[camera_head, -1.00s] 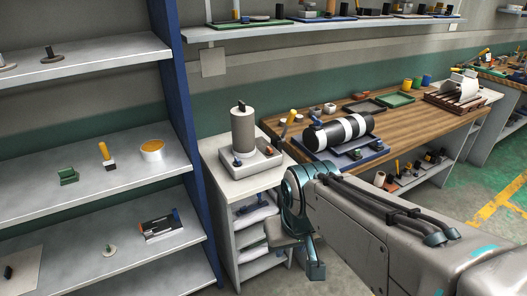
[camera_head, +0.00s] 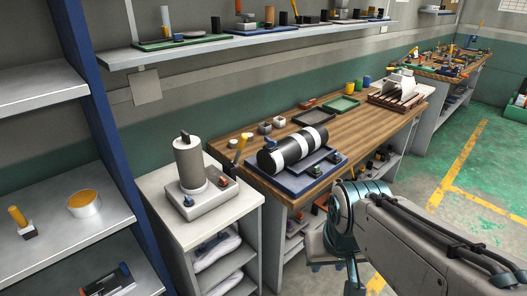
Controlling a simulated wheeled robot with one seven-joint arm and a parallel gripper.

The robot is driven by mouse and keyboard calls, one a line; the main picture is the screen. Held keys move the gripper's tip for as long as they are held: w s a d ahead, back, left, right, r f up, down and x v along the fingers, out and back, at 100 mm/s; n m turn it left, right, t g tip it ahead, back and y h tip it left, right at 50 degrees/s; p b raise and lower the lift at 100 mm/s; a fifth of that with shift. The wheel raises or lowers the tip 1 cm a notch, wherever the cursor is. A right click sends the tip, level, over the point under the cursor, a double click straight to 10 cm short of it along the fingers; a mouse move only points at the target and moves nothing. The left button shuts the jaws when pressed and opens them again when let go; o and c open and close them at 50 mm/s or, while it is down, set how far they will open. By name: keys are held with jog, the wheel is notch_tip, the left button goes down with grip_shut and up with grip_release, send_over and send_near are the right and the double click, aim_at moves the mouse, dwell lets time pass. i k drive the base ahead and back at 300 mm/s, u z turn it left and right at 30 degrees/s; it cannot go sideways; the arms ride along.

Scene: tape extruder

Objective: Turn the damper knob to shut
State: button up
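A striped black and white cylinder machine (camera_head: 299,146) lies on a blue base on the wooden bench. It has a blue knob (camera_head: 270,142) at its left end and a small green knob (camera_head: 316,170) at the front of its base. A grey upright cylinder unit (camera_head: 188,165) stands on the white cabinet to the left, with a black handle (camera_head: 185,136) on top and blue (camera_head: 188,201) and red (camera_head: 223,181) knobs on its base. I cannot tell which knob is the damper knob. My arm's teal and grey end hangs below the bench front; its fingers cannot be made out.
Black (camera_head: 314,117) and green (camera_head: 343,104) trays lie behind the striped machine, and a brown rack (camera_head: 396,98) stands at the bench's right. A shelf unit (camera_head: 40,90) with a blue upright is on the left. Open green floor (camera_head: 480,180) lies to the right.

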aim_at(223, 183)
jog(key=z, duration=0.15)
jog(key=i, duration=1.4)
jog(key=u, duration=0.9)
